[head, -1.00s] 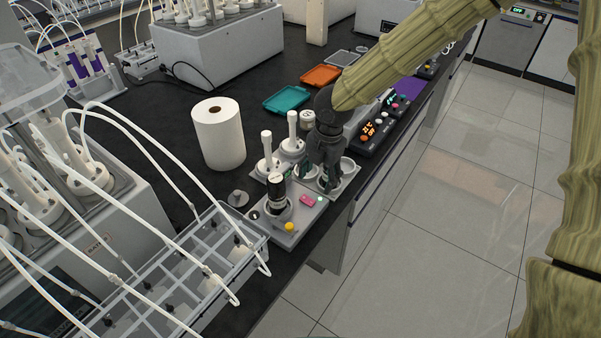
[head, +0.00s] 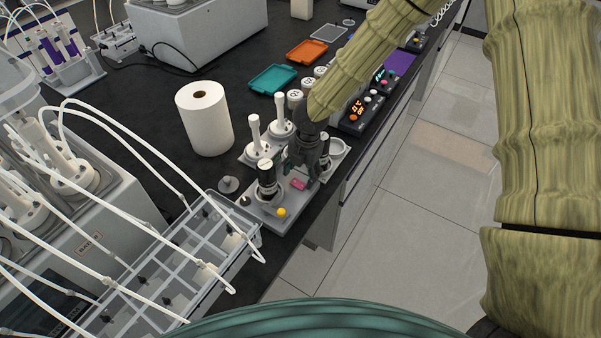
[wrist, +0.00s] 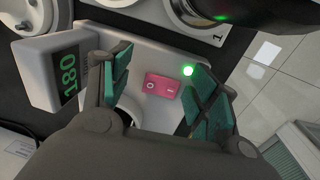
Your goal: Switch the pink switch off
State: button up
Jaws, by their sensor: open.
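The pink switch (head: 298,184) is a small rocker on a light grey panel (head: 268,208) near the bench's front edge. In the wrist view the pink switch (wrist: 163,88) lies between my open fingers, with a circle mark at its left end and a bar mark at its right end. In the wrist view my gripper (wrist: 160,85) has a teal-padded finger on each side. I cannot tell whether a finger touches the switch.
White plungers (head: 254,135) stand behind. A tube rack (head: 205,250) is at front left, a paper roll (head: 206,118) farther back.

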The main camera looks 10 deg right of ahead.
jog(key=shift+s+f, duration=0.1)
jog(key=shift+f, duration=0.05)
jog(key=shift+s, duration=0.25)
jog(key=shift+s+r, duration=0.25)
jog(key=shift+s, duration=0.35)
jog(key=shift+w+f, duration=0.35)
jog(key=shift+w, duration=0.05)
jog(key=shift+w+f, duration=0.15)
jog(key=shift+w, duration=0.05)
jog(key=c, duration=0.3)
jog(key=shift+s+r, duration=0.25)
jog(key=c, duration=0.7)
jog(key=p, duration=0.3)
jog(key=shift+w+a+r+g+h, duration=0.1)
jog(key=shift+r+g+h, duration=0.05)
jog(key=shift+g+h, duration=0.15)
jog(key=shift+a+f+g+h+p, duration=0.1)
jog(key=shift+f+g+h+p, duration=0.2)
jog(key=shift+p, duration=0.3)
